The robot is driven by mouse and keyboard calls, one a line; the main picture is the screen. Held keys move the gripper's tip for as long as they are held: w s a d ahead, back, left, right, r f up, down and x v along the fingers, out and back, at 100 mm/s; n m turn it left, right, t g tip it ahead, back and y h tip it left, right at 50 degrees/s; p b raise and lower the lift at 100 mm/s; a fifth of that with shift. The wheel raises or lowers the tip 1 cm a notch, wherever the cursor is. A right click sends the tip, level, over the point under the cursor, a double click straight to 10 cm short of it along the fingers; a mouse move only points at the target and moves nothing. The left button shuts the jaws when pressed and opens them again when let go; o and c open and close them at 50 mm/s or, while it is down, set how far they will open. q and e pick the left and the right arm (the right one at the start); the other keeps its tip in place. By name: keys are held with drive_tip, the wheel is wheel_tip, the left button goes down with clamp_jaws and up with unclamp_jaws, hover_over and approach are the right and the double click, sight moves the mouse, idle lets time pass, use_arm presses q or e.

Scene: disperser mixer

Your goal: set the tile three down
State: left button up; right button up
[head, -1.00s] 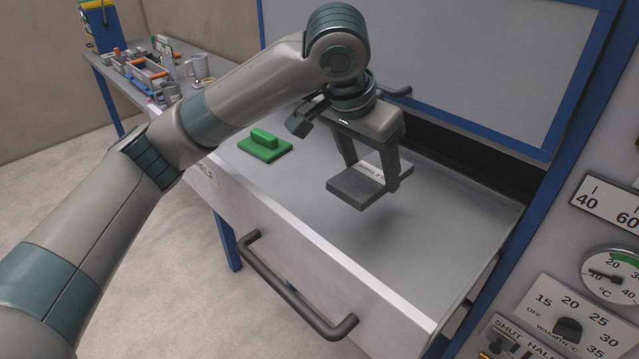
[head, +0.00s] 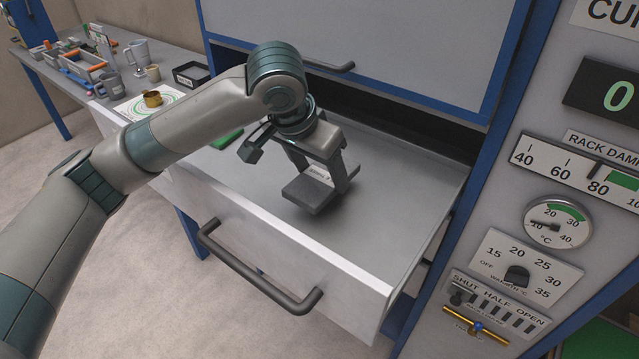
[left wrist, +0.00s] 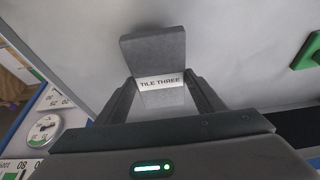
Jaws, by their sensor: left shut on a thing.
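Tile three is a flat dark grey block (head: 306,196) with a white label. My left gripper (head: 326,182) is shut on it inside the open drawer (head: 395,195). The tile is roughly level and very low over the drawer floor; I cannot tell whether it touches. In the left wrist view the tile (left wrist: 153,48) shows between the two fingers (left wrist: 165,98), and its label reads "TILE THREE". My right gripper is not in view.
The drawer handle (head: 255,275) sticks out in front. Dials and switches stand at right. The drawer floor around the tile is clear.

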sight(317, 181)
use_arm(q)
wheel_tip(317, 181, down, 2)
drive_tip(key=shift+f+p, duration=0.25)
drive_tip(key=shift+p, duration=0.35)
drive_tip(key=shift+f, duration=0.55)
drive_tip(key=shift+f, duration=0.1)
drive_tip(key=o, duration=1.5)
drive_tip(key=shift+c, duration=0.2)
drive_tip(key=shift+s+a+r, duration=0.1)
drive_tip(key=shift+s+r, duration=0.1)
drive_tip(key=shift+r, duration=0.35)
drive_tip(key=b+v, duration=0.3)
drive_tip(key=v, duration=0.8)
